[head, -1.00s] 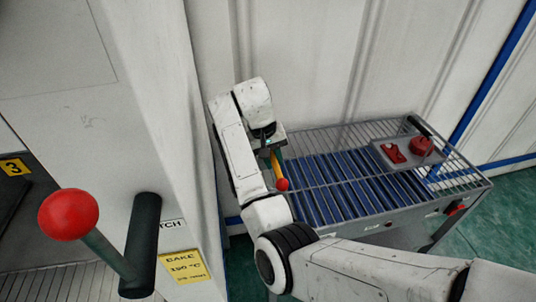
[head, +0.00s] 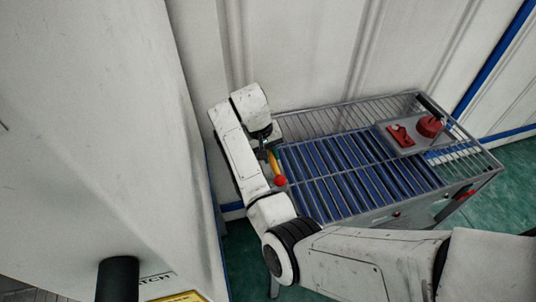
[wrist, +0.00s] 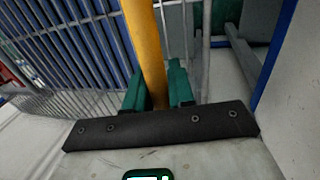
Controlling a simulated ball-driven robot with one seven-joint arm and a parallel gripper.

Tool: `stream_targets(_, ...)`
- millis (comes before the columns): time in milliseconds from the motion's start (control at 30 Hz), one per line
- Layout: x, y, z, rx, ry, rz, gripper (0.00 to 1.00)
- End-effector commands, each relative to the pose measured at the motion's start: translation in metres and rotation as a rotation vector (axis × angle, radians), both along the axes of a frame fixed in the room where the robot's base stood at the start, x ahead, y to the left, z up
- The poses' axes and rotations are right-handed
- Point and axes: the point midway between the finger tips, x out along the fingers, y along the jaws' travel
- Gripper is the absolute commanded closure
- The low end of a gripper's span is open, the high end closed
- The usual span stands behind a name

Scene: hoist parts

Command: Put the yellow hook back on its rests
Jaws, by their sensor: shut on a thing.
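The yellow hook shows in the head view as a short yellow bar (head: 273,162) with a red ball at its lower end. My gripper (wrist: 158,92) is shut on it, with a green fingertip on either side of the yellow bar (wrist: 147,45) in the wrist view. In the head view the hook hangs near the left end of a roller cart (head: 375,217); I cannot tell whether it touches the cart. The hook's far end is out of the wrist view. I cannot make out the hook's rests in either view.
The cart has blue rollers and wire side rails. A grey tray (head: 424,149) on its right end holds red parts (head: 400,134). A white cabinet (head: 95,130) stands close on the left, with a black handle (head: 118,279) low down. A ribbed white wall is behind.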

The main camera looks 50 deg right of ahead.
Motion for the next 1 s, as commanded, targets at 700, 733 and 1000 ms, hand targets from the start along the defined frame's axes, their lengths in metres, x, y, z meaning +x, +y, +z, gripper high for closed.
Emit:
stream_targets(700,0.0,0.0,-0.014,-0.002,-0.002,0.001,1.0)
stream_targets(733,0.0,0.0,-0.014,-0.002,-0.002,0.001,1.0)
stream_targets(1000,0.0,0.0,-0.015,0.0,-0.002,0.0,0.62)
